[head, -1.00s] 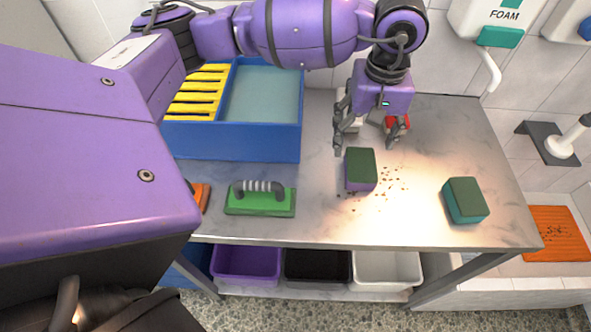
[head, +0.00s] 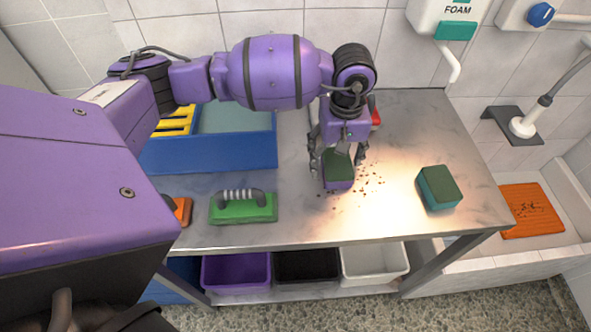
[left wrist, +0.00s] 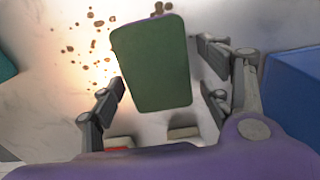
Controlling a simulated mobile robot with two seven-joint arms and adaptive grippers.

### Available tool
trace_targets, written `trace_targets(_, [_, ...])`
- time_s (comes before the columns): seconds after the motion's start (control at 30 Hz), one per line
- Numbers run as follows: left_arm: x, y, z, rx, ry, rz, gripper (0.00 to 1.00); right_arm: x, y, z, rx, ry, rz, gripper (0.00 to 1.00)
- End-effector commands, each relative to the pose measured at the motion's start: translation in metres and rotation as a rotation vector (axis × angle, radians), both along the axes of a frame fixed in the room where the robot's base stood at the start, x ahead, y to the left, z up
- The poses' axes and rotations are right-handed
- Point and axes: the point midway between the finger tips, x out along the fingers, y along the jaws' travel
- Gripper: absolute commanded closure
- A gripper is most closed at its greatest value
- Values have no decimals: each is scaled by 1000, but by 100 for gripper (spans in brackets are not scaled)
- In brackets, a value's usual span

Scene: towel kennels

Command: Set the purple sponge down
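The purple sponge (head: 339,172), with a dark green top, rests on the metal table (head: 290,222) among brown crumbs. Its green top fills the middle of the left wrist view (left wrist: 155,65). My left gripper (head: 338,172) is over the sponge from behind, fingers apart on either side. In the left wrist view the fingers (left wrist: 165,92) are open, with gaps visible between them and the sponge. My right gripper is not in view.
A teal sponge (head: 438,188) with a green top stands to the right. A green handled scrubber (head: 243,207) and a blue tray (head: 215,155) are to the left. Purple (head: 236,270), black (head: 306,266) and white (head: 374,262) bins sit below the table.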

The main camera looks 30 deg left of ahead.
Motion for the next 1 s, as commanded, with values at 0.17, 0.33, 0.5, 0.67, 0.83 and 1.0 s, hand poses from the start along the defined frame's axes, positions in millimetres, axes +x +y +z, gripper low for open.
trace_targets(0.17, [1,-1,2,0,-4,-1,56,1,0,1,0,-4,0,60])
trace_targets(0.33, [2,-1,2,-1,-4,-1,60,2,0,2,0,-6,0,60])
trace_targets(0.5, [2,-1,3,-1,-4,-1,62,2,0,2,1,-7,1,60])
trace_targets(0.67, [2,-1,8,-1,-6,-2,62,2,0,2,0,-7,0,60])
trace_targets(0.83, [3,0,28,-1,-8,-1,62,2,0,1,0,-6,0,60])
trace_targets(1.0, [-14,-17,60,-3,-9,-8,62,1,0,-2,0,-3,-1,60])
